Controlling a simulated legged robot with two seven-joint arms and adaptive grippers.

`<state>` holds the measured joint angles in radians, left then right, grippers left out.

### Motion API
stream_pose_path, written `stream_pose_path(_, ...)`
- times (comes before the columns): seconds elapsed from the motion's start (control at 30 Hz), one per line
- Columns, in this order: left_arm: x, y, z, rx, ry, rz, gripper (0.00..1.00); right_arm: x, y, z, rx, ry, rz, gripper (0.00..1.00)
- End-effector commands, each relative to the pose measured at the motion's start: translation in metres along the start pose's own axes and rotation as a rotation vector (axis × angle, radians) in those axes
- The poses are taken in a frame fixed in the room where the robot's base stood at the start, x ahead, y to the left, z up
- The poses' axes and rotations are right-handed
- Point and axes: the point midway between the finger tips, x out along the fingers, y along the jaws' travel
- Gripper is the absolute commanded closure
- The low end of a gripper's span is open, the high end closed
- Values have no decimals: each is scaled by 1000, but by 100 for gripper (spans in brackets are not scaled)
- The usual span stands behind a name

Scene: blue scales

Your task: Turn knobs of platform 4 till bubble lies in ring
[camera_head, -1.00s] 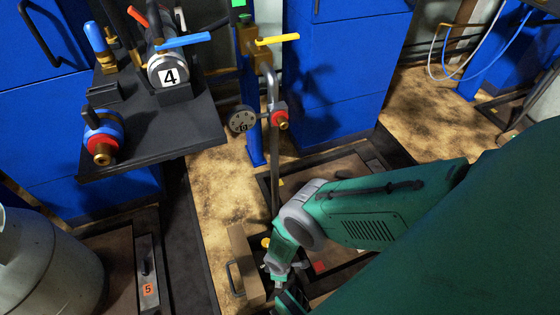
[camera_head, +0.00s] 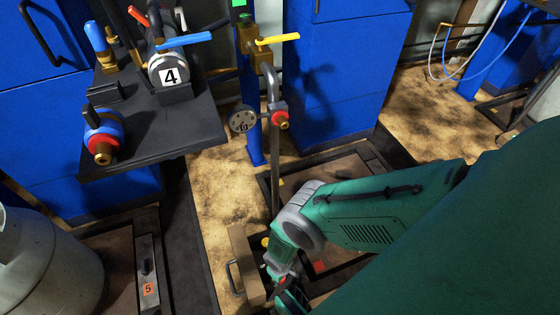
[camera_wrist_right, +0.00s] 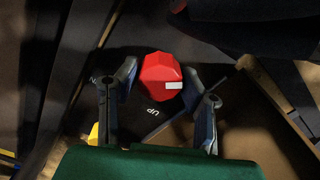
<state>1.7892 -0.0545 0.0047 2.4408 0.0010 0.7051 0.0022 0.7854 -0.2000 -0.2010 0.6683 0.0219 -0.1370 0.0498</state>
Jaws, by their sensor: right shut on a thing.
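My right gripper (camera_wrist_right: 160,78) is shut on a red faceted knob (camera_wrist_right: 162,74) with a white mark, one finger on each side of it. A dark plate with white "UP" lettering (camera_wrist_right: 152,111) lies beside the knob. In the head view my right gripper (camera_head: 289,297) is low at the picture's bottom edge, mostly hidden by my wrist, above a brown floor platform (camera_head: 345,172). A yellow knob (camera_head: 265,241) shows just left of my wrist. No bubble or ring can be made out. My left gripper is not in view.
A pipe with a round dial (camera_head: 242,119) stands near the middle. A grey tank (camera_head: 40,265) and a plate labelled 5 (camera_head: 147,289) are at lower left.

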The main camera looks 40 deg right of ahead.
Motion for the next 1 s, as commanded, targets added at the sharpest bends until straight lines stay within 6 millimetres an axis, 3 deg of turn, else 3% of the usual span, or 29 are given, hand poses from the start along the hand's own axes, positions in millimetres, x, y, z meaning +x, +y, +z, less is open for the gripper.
stream_pose_path(0.03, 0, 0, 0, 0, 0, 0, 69, -2, -2, -8, 4, 15, -2, 93)
stream_pose_path(0.43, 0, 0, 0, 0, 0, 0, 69, -2, -2, -9, 10, 17, -2, 93)
stream_pose_path(0.47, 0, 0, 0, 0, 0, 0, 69, -2, -2, -9, 10, 17, -2, 61)
stream_pose_path(0.5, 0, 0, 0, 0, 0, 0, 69, -3, -2, -9, 10, 17, -2, 47)
stream_pose_path(0.53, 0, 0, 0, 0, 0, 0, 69, -2, -2, -9, 10, 16, -2, 44)
stream_pose_path(1.0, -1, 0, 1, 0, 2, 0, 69, -7, 0, -4, 10, 5, 0, 44)
